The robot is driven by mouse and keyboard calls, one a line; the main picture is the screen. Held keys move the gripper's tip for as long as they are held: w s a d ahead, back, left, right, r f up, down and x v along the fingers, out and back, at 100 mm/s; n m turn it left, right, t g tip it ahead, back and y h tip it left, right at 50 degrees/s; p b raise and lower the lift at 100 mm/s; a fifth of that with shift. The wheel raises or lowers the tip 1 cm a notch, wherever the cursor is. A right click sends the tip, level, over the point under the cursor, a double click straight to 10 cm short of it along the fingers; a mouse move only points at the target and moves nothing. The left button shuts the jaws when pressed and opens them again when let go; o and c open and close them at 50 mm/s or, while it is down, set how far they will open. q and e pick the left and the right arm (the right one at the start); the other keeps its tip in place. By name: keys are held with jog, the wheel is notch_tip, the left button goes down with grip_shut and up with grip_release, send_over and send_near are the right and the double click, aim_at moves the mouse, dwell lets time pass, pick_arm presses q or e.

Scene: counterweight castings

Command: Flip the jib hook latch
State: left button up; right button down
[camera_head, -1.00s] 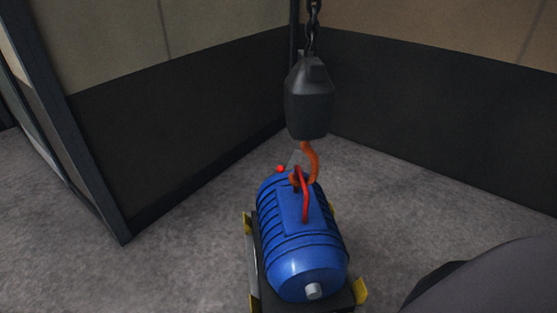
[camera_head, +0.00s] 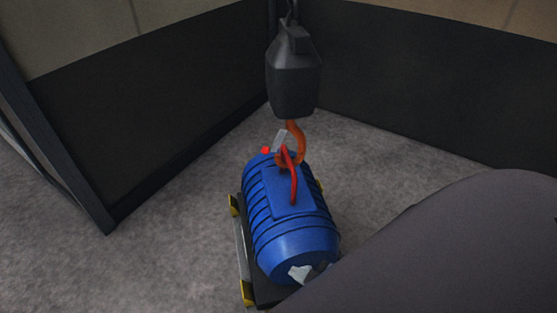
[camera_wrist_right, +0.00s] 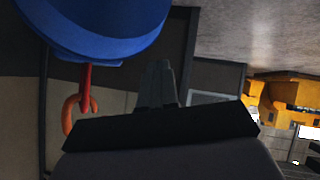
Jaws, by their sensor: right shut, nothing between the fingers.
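The orange jib hook (camera_head: 296,132) hangs below a dark hook block (camera_head: 293,78) and passes through the red lifting loop (camera_head: 293,185) on the blue motor-like casting (camera_head: 265,210). The latch (camera_head: 281,139) is a pale grey plate at the hook, tilted, with a red knob (camera_head: 265,150) near its lower left. In the wrist view, the hook (camera_wrist_right: 70,113), red loop (camera_wrist_right: 86,85) and casting (camera_wrist_right: 95,25) appear upside down. My right gripper (camera_wrist_right: 160,68) is shut and empty, apart from the hook. The latch cannot be made out there. My left gripper is not in view.
The casting rests on a dark stand (camera_head: 240,262) with yellow corner pieces. Dark-lower wall panels (camera_head: 150,115) meet behind the hook. Bare grey floor (camera_head: 150,250) lies to the left. A large grey part of my arm fills the lower right. Yellow machinery (camera_wrist_right: 280,100) shows in the wrist view.

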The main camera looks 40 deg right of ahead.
jog(key=w+d+r+n+t+h+b, duration=0.1)
jog(key=w+d+r+n+t+b, duration=0.3)
jog(key=d+n, duration=0.9)
jog(key=w+r+n+y+b, duration=0.1)
jog(key=r+n, duration=0.4)
jog(key=n, duration=0.5)
jog(key=w+r+n+t+y+b, duration=0.1)
jog(key=w+r+n, duration=0.2)
jog(key=n, duration=0.6)
jog(key=shift+a+r+n+y+b, duration=0.25)
jog(key=shift+r+n+y+b, duration=0.15)
jog(key=shift+r, duration=0.65)
jog(key=shift+w, duration=0.2)
jog(key=r+x, duration=0.2)
jog(key=x, duration=1.1)
jog(key=shift+w+f, duration=0.3)
jog(key=shift+w, duration=0.1)
jog(key=shift+a+f, duration=0.1)
jog(key=shift+a, duration=0.05)
